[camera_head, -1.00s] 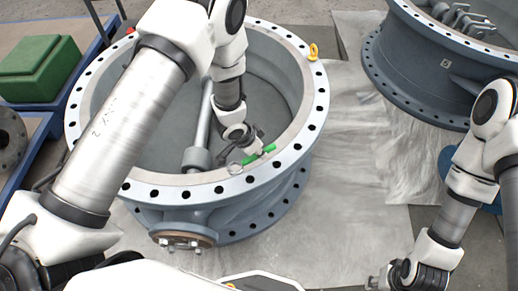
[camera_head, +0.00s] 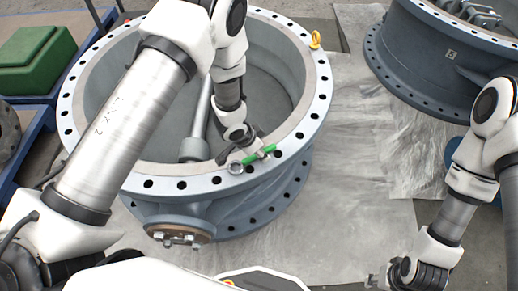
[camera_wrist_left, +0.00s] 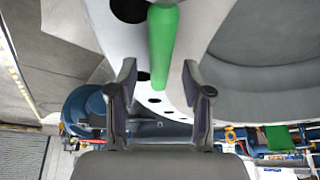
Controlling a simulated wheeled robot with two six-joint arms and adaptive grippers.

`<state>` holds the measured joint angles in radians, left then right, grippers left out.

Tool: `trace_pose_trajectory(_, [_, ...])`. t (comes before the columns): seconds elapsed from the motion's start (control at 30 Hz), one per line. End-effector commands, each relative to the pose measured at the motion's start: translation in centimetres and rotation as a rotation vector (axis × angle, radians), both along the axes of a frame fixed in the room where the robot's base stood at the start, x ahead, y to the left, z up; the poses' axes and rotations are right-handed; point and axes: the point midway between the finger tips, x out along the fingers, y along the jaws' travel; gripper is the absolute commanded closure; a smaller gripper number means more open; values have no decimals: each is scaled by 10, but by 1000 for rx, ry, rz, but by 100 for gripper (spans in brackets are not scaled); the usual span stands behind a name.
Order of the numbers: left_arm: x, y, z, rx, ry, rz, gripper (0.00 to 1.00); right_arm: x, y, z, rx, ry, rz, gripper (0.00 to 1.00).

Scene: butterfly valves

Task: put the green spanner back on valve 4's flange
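The green spanner (camera_head: 265,151) is at the near right part of the flange (camera_head: 203,184) of the large grey-blue valve; no number on this valve is readable. Its ring end points to the lower left. My left gripper (camera_head: 243,150) is over the flange at the spanner. In the left wrist view, the green handle (camera_wrist_left: 163,45) runs between the fingers of the left gripper (camera_wrist_left: 160,66), with gaps on both sides, so it looks open. Contact between spanner and flange is unclear. My right gripper (camera_head: 376,281) is low at the right, small, its fingers unclear.
A second valve (camera_head: 425,75) stands at the back right. A yellow eyebolt (camera_head: 316,39) rises from the near valve's far right rim. A green box (camera_head: 35,60) sits on a blue pallet at the left. Grey sheeting (camera_head: 360,190) between the valves is clear.

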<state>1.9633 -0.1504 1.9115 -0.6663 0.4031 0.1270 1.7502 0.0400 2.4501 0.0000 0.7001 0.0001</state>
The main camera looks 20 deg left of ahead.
Motion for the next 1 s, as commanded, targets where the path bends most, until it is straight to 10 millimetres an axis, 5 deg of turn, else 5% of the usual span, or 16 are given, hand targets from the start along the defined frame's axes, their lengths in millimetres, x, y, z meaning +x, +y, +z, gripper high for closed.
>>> trace_pose_trajectory(0.27, [-5,5,18,0,-1,0,50,0,0,0,0,0,0,60])
trace_pose_trajectory(0.7, [-36,27,105,0,-1,0,50,0,0,0,0,0,0,60])
trace_pose_trajectory(1.0, [-39,28,110,0,1,0,50,0,0,0,0,0,0,60])
